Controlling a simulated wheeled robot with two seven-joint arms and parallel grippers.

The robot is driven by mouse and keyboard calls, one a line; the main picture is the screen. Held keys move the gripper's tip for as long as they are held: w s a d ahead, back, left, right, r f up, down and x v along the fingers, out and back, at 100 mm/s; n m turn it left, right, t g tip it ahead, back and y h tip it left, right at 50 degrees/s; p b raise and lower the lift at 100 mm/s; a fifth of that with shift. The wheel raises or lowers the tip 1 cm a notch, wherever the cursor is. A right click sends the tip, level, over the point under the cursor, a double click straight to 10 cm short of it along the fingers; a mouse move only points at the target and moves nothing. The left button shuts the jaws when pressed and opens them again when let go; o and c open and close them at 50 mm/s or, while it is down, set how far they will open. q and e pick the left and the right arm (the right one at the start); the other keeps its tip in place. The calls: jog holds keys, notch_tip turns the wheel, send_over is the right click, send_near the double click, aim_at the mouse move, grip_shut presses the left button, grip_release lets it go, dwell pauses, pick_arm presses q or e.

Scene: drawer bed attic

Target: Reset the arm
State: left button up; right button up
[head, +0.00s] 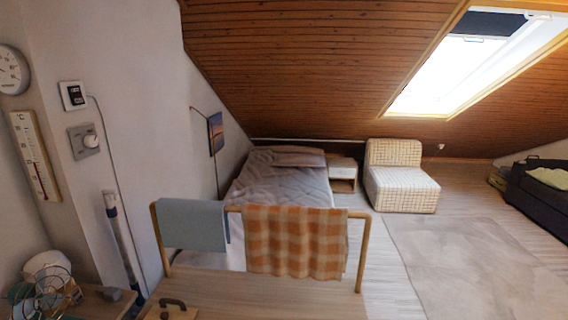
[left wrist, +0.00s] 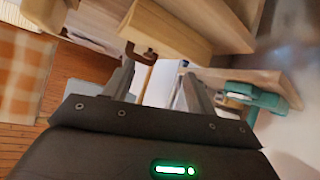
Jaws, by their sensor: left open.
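My left gripper (left wrist: 158,72) shows in the left wrist view, with its two dark fingers apart and nothing seen between them. Beyond the fingers is a small brown hooked piece (left wrist: 141,53) beside a pale wooden block or board (left wrist: 165,32). I cannot tell whether a finger touches either one. Neither of my arms shows in the head view. My right gripper is in neither view.
A rail with a blue cloth (head: 192,225) and an orange checked towel (head: 295,242) stands by a wooden top (head: 240,298) bearing a brown-handled board (head: 173,310). A wire rack (head: 50,292) is at left. Behind are a bed (head: 280,182) and chair (head: 400,180); floor (head: 450,245) at right is clear.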

pick_arm(q)
jog(key=s+d+f+m+g+h, duration=0.1)
jog(key=s+d+f+m+g, duration=0.15)
jog(key=s, duration=0.55)
jog(key=s+d+f+m+g+h, duration=0.1)
jog(key=s+d+f+m+g, duration=0.2)
jog(key=s, duration=0.6)
jog(key=s+d+f+m+g, duration=0.15)
jog(key=s+d, duration=0.25)
jog(key=s, duration=0.4)
notch_tip(320, 180, down, 30)
jog(key=f+g+b, duration=0.1)
jog(key=b, duration=0.4)
jog(key=s+a+f+g+b, duration=0.1)
jog(key=s+f+b, duration=0.4)
jog(key=s+f, duration=1.2)
notch_tip(320, 180, down, 4)
jog(key=shift+s+a+f+g, duration=0.25)
jog(key=shift+a+g, duration=0.15)
jog(key=shift+a, duration=0.5)
